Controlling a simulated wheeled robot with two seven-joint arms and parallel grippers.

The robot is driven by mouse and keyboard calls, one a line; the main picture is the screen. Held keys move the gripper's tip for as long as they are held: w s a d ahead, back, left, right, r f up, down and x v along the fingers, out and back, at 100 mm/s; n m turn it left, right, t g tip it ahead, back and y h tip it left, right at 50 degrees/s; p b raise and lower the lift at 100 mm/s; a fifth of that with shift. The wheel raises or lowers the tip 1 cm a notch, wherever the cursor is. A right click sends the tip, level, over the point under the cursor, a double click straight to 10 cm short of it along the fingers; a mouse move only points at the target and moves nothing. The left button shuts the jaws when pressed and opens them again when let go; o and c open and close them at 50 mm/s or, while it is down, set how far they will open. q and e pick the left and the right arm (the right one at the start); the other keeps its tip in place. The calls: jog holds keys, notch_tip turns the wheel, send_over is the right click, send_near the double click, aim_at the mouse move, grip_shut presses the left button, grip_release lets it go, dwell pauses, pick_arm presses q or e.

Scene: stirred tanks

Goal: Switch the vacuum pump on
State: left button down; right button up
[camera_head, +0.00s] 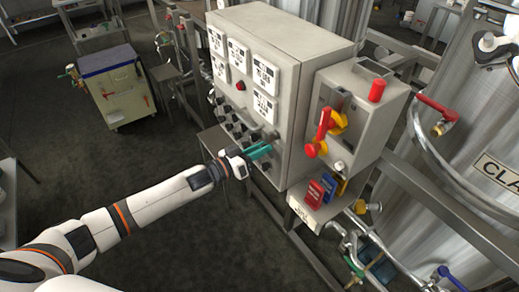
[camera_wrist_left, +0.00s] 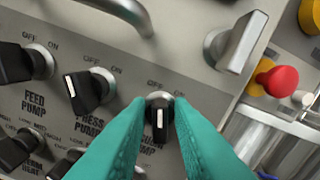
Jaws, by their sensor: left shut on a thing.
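The vacuum pump switch (camera_wrist_left: 160,117) is a black rotary knob with a white line, below OFF and ON marks on the grey panel. Its label is partly hidden by my fingers. In the left wrist view my left gripper (camera_wrist_left: 160,122) has its teal fingers on both sides of this knob, shut on it. The white line runs nearly upright in that view. In the head view my left gripper (camera_head: 262,150) is at the lower right of the control cabinet's (camera_head: 307,110) front, and the knob is hidden there. My right gripper is not in view.
The press pump knob (camera_wrist_left: 88,90) and feed pump knob (camera_wrist_left: 22,62) sit close to the left. A metal handle (camera_wrist_left: 238,42) stands out at upper right. A side box with a red-and-yellow switch (camera_head: 325,130) is on the cabinet's right. Open floor (camera_head: 190,245) lies in front.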

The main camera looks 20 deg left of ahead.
pick_arm(q)
jog(key=m+b, duration=0.1)
jog(key=m, duration=0.9)
jog(key=shift+s+d, duration=0.1)
jog(key=shift+d, duration=0.05)
jog(key=shift+m, duration=0.3)
jog(key=c, duration=1.5)
grip_release()
